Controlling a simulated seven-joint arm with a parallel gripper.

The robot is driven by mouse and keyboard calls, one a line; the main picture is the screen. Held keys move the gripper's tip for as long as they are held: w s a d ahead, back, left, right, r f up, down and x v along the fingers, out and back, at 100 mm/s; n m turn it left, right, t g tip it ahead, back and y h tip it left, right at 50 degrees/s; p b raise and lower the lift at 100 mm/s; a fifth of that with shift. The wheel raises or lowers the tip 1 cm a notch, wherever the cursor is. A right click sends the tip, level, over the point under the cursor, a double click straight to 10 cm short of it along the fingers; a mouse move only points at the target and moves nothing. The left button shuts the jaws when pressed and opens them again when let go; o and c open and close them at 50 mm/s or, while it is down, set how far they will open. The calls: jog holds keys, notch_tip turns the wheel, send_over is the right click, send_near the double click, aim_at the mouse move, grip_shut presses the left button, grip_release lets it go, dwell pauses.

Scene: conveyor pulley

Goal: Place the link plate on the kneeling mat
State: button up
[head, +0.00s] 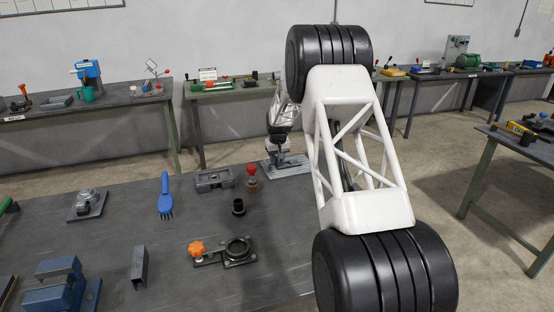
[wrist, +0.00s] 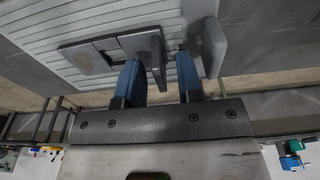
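A pale grey ribbed surface (wrist: 60,25), which looks like the kneeling mat, fills the upper left of the wrist view. In the head view it is a light flat patch (head: 292,169) at the table's far right edge. A flat grey plate (wrist: 85,57), possibly the link plate, lies on it beside a grey upright piece (wrist: 157,62). My gripper (wrist: 160,72) has blue fingertips, set apart on either side of the upright piece, with a visible gap. In the head view my gripper (head: 281,145) is over the mat, small and partly hidden.
A red-knobbed part (head: 252,176), a grey block (head: 213,180), a black ring (head: 238,206) and a blue brush (head: 165,195) lie left of the mat. An orange-knobbed plate (head: 222,252) and a blue vise (head: 62,285) are nearer.

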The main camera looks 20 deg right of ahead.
notch_tip(320, 180, up, 12)
jog(key=s, duration=0.1)
jog(key=shift+s, duration=0.25)
dwell(0.5)
jog(key=shift+r, duration=0.1)
dwell(0.5)
jog(key=s+a+r, duration=0.4)
jog(key=s+r, duration=0.2)
jog(key=s, duration=0.5)
jog(key=s+a+r, duration=0.4)
jog(key=s+r, duration=0.1)
jog(key=s, duration=0.7)
jog(key=s+a+r, duration=0.4)
jog(key=s+r, duration=0.2)
jog(key=s, duration=0.5)
jog(key=s+a+f, duration=0.1)
jog(key=s+f, duration=0.1)
jog(key=s, duration=0.9)
jog(key=s+a+f, duration=0.2)
jog(key=s, duration=0.9)
jog(key=s+a+f+t, duration=0.1)
jog(key=s+f, duration=0.1)
jog(key=s, duration=0.9)
jog(key=shift+a, duration=0.25)
